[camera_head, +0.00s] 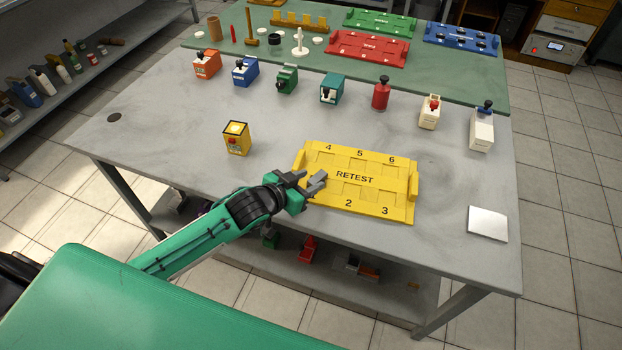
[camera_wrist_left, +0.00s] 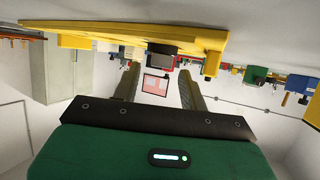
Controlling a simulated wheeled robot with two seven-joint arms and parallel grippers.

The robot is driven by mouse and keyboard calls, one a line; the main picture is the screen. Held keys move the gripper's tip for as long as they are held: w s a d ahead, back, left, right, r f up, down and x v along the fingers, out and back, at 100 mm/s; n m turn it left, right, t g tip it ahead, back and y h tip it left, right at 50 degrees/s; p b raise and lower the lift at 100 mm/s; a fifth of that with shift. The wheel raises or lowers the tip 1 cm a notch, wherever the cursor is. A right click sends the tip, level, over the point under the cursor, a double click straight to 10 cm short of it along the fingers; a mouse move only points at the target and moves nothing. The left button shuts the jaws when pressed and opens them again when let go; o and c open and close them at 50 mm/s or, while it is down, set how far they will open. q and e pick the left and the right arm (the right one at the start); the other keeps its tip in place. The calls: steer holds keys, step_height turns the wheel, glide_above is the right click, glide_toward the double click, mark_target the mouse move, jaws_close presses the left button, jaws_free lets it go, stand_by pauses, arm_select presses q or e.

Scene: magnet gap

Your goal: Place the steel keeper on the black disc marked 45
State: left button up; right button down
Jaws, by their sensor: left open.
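My left gripper (camera_head: 307,181) is open at the left edge of the yellow RETEST tray (camera_head: 395,207), over its near left corner. In the left wrist view, which is upside down, its two fingers (camera_wrist_left: 161,84) stand apart with nothing visible between them. A small dark grey block (camera_wrist_left: 161,58) shows beside the yellow tray there, just beyond the fingers; I cannot tell whether it is the steel keeper. A small black disc (camera_head: 275,39) lies on the green mat at the back; no number is readable on it. My right gripper is not in view.
A pale square plate (camera_head: 488,223) lies at right. Red (camera_head: 367,48), green and blue trays are at the back.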

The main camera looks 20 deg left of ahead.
arm_select(q)
steer(key=v, duration=0.8)
steer(key=shift+s+a, duration=0.15)
steer(key=shift+s, duration=0.25)
steer(key=shift+v, duration=0.75)
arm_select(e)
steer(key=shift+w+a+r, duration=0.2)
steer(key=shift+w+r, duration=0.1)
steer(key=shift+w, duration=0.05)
arm_select(q)
steer(key=shift+w, duration=0.1)
